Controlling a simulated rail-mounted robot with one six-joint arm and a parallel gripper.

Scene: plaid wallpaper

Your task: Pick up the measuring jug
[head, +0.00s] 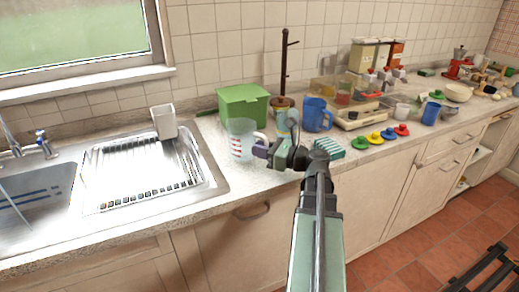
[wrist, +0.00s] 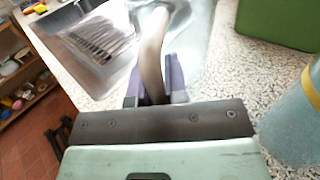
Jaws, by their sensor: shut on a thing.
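The measuring jug (head: 240,138) is clear with red marks and stands upright at the counter's front part, right of the sink, in the head view. My gripper (head: 262,147) is at its right side, with purple fingertips at the handle. In the wrist view, the jug's handle (wrist: 153,48) runs down between the fingers of my gripper (wrist: 155,92), which is shut on it. The clear jug body behind is hard to make out. I cannot tell whether the jug's base touches the counter.
The sink with its draining rack (head: 143,175) lies left. A green box (head: 243,106) stands behind the jug.

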